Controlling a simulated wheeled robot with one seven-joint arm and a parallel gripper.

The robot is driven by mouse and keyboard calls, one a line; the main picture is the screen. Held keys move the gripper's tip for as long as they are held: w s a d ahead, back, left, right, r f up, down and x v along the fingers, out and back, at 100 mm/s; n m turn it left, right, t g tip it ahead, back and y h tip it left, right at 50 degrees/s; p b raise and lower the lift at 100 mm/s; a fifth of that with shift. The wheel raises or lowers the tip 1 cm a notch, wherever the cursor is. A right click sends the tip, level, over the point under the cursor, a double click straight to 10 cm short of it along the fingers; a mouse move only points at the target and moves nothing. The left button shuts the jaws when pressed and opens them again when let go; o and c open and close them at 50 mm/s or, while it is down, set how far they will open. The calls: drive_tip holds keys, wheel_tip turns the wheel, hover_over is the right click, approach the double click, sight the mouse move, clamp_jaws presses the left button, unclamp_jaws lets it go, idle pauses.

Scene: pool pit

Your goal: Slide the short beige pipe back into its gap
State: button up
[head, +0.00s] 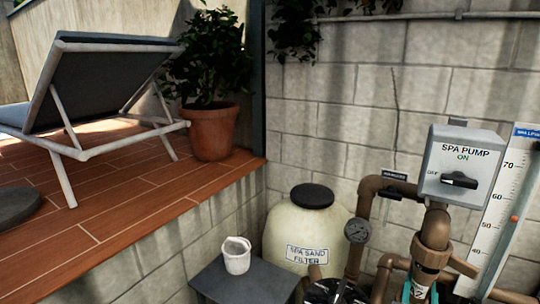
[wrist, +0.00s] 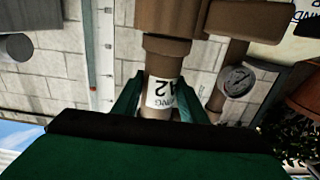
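The short beige pipe (wrist: 161,93) carries a white label with "A2" and stands between my two green fingertips in the wrist view. My gripper (wrist: 161,80) appears closed around it, with a fingertip close against each side. A wider brown collar (wrist: 167,46) is in line with one end of the pipe. The other end is hidden behind my gripper's body. In the head view green shows at the lower right, under the brown fitting (head: 435,232); the pipe there is mostly hidden. Whether the pipe sits in its gap, I cannot tell.
A pressure gauge (head: 357,231), brown pipework and the cream sand filter (head: 306,235) are to the left. A white cup (head: 237,256) stands on a dark table (head: 240,285).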

drive_tip(key=shift+c, duration=1.1)
drive_tip(key=shift+r, duration=0.2)
drive_tip(key=shift+c, duration=0.5)
drive_tip(key=v, duration=1.2)
idle(0.9)
drive_tip(key=shift+w, duration=0.2)
idle(0.3)
drive_tip(key=shift+x, duration=1.85)
drive_tip(key=shift+w+a, duration=0.1)
drive_tip(key=shift+a, duration=0.05)
